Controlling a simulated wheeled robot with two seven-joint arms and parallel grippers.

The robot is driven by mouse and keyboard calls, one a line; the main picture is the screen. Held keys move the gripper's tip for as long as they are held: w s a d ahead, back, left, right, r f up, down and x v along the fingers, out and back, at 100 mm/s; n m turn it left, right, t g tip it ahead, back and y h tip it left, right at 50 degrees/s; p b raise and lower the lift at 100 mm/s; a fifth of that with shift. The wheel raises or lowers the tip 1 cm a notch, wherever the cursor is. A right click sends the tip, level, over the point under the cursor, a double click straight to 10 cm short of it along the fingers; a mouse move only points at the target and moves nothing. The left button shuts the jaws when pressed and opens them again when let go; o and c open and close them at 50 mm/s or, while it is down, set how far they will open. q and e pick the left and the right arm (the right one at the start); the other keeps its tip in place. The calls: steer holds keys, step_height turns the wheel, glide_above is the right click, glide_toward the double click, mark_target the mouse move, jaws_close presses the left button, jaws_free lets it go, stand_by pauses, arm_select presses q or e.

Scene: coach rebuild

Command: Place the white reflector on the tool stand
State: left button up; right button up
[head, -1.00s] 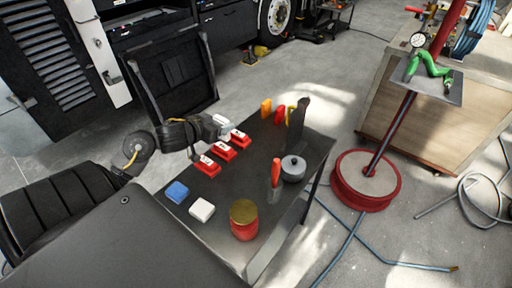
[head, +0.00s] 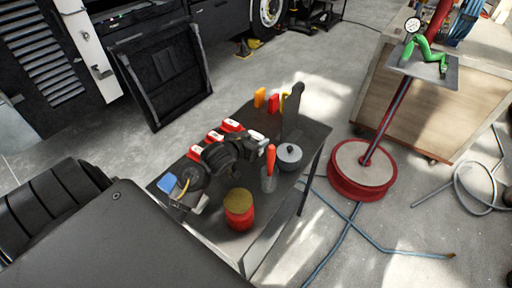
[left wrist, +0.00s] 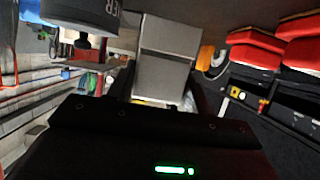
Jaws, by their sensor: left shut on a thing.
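My left gripper (head: 252,139) is over the table, shut on a small pale block that I take for the white reflector (head: 257,134). In the left wrist view the block (left wrist: 163,77) shows large and grey-white, held in front of the jaws. The fingertips are mostly hidden. The stand that I take for the tool stand (head: 363,170) is at the right, with a round red base, a red post and a small grey tray (head: 440,75). A gauge and a green clamp-like tool are on or over this tray. My right gripper is not in view.
Upright coloured pieces stand behind. Hoses lie on the floor.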

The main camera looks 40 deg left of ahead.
arm_select(q)
step_height(320, 180, down, 3)
steer(key=shift+d+f, duration=0.1)
steer(key=shift+d, duration=0.05)
steer(key=shift+f, duration=0.15)
steer(key=o, duration=1.1)
steer(key=shift+c, duration=0.2)
steer(key=shift+s, duration=0.15)
steer(key=v, duration=1.1)
steer(key=shift+s+r+p, duration=0.25)
steer(key=shift+r+p, duration=0.1)
